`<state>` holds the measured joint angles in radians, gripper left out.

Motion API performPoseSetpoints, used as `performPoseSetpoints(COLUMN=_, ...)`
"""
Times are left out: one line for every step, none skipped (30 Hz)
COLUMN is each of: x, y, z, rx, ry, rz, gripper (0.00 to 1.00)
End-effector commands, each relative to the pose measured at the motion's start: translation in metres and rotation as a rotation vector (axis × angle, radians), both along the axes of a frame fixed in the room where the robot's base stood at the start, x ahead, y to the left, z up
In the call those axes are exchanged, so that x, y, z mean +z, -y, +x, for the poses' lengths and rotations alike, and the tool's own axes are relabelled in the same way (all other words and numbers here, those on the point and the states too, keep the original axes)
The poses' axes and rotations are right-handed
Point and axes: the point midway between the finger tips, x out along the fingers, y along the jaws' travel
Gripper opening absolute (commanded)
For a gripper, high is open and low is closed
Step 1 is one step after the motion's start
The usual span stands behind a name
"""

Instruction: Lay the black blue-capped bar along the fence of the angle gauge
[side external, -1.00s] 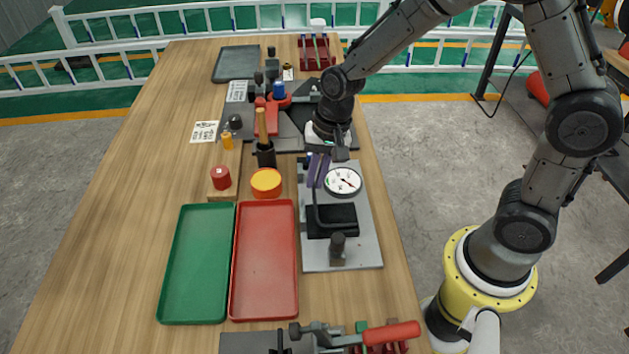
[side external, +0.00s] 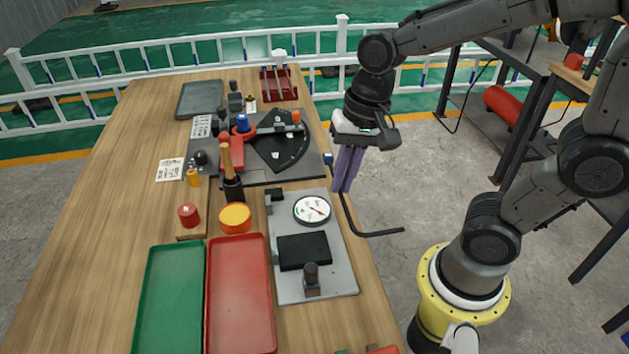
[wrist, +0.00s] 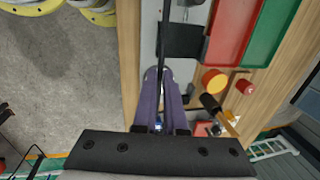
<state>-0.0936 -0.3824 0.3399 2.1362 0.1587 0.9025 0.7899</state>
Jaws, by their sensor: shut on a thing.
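The black bar (side external: 372,233) has a bend near its lower end and a blue cap (side external: 328,158) at its upper end. My gripper (side external: 345,188), with purple fingers, is shut on the bar near the capped end. It holds the bar tilted off the table's right edge, beside the dial plate. The fingers hide part of the bar. In the wrist view the bar (wrist: 184,30) runs up from between the fingers (wrist: 163,100). A black fan-shaped plate (side external: 278,148) with pale marks, on a dark base behind the dial plate, looks like the angle gauge. I cannot make out its fence clearly.
The grey dial plate (side external: 338,272) carries a dial (side external: 312,209), a black block and a post. Red (side external: 240,330) and green (side external: 168,310) trays lie in front.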

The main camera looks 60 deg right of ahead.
Motion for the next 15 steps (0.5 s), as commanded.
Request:
performPoseSetpoints(x=0.004, y=0.001, z=-0.006, rx=-0.001, ry=0.005, rz=0.001, gripper=0.00)
performPoseSetpoints(x=0.005, y=0.002, z=-0.009, rx=0.000, ry=0.004, rz=0.001, gripper=0.00)
performPoseSetpoints(x=0.007, y=0.003, z=-0.013, rx=0.000, ry=0.003, rz=0.000, gripper=0.00)
performPoseSetpoints(x=0.008, y=0.003, z=-0.015, rx=0.000, ry=0.003, rz=0.000, gripper=0.00)
performPoseSetpoints(x=0.008, y=0.004, z=-0.016, rx=-0.002, ry=0.003, rz=0.000, gripper=0.00)
performPoseSetpoints(x=0.010, y=0.004, z=-0.016, rx=-0.006, ry=0.001, rz=-0.001, gripper=0.00)
performPoseSetpoints(x=0.011, y=0.004, z=-0.014, rx=-0.009, ry=0.001, rz=-0.001, gripper=0.00)
performPoseSetpoints(x=0.014, y=0.004, z=-0.011, rx=-0.011, ry=0.001, rz=-0.001, gripper=0.00)
performPoseSetpoints(x=0.017, y=0.004, z=-0.005, rx=-0.016, ry=0.000, rz=-0.001, gripper=0.00)
performPoseSetpoints(x=0.018, y=0.003, z=0.001, rx=-0.021, ry=-0.002, rz=-0.001, gripper=0.00)
performPoseSetpoints(x=0.019, y=0.002, z=0.008, rx=-0.024, ry=-0.004, rz=-0.002, gripper=0.00)
performPoseSetpoints(x=0.020, y=0.001, z=0.018, rx=-0.027, ry=-0.005, rz=-0.002, gripper=0.00)
performPoseSetpoints(x=0.020, y=0.000, z=0.026, rx=-0.029, ry=-0.006, rz=-0.002, gripper=0.00)
performPoseSetpoints(x=0.019, y=-0.002, z=0.035, rx=-0.030, ry=-0.008, rz=-0.002, gripper=0.00)
performPoseSetpoints(x=0.017, y=-0.004, z=0.047, rx=-0.031, ry=-0.009, rz=-0.003, gripper=0.00)
